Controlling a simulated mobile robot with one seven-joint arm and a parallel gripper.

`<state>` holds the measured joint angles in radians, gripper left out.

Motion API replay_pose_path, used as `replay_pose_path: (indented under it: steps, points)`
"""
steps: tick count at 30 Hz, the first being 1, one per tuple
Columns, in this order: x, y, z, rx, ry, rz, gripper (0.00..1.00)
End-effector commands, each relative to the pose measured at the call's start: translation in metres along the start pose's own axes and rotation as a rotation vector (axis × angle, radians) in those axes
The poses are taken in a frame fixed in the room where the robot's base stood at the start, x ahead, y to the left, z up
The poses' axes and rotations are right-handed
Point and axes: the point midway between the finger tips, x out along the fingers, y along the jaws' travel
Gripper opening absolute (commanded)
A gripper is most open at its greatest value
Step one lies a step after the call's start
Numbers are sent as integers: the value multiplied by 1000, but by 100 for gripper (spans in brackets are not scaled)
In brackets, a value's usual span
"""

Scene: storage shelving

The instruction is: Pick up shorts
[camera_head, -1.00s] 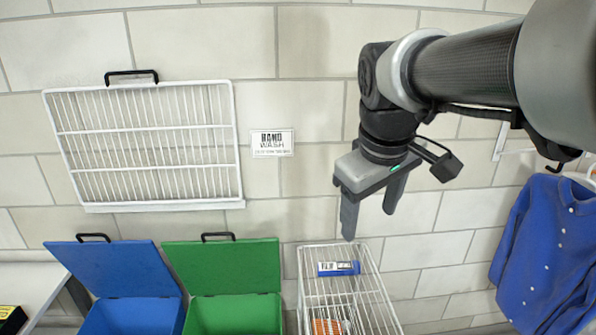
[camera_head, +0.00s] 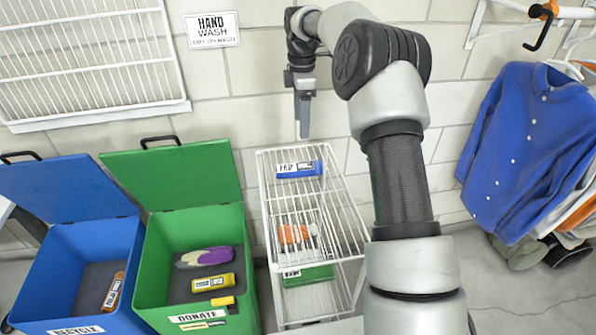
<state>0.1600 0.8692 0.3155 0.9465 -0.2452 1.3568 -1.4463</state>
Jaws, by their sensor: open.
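I cannot make out any shorts for certain in this view. A blue buttoned shirt (camera_head: 522,150) hangs on a hanger at the right, with orange, white and grey clothes (camera_head: 580,215) partly hidden behind it. A grey and purple item (camera_head: 204,257), unclear in kind, lies in the green bin. My gripper (camera_head: 304,125) is open and points down. It shows nearly edge-on, above the back of the white wire rack, with nothing seen in it. It is well left of the clothes.
The white wire rack (camera_head: 352,232) holds a blue box (camera_head: 299,169) and smaller items. Open green (camera_head: 152,262) and blue (camera_head: 64,262) bins stand left of it, lids raised. Dark shoes (camera_head: 566,252) sit below the clothes. Floor at right front is clear.

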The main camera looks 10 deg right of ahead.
Motion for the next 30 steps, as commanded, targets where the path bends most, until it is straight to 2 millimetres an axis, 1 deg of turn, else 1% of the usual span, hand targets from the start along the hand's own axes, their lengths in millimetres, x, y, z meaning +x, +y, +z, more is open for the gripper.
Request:
replay_pose_path:
  steps: [1,9,12,16,23,26,30]
  points:
    - [12,-1,0,-1,0,-4,62]
    - [71,-2,-1,0,1,-5,62]
    - [90,-2,-1,0,1,-4,62]
    - [107,-1,-1,0,0,-3,62]
    - [118,-1,-2,1,0,-1,62]
    - [129,-3,-5,1,0,-3,62]
    - [152,-5,-9,0,0,-4,62]
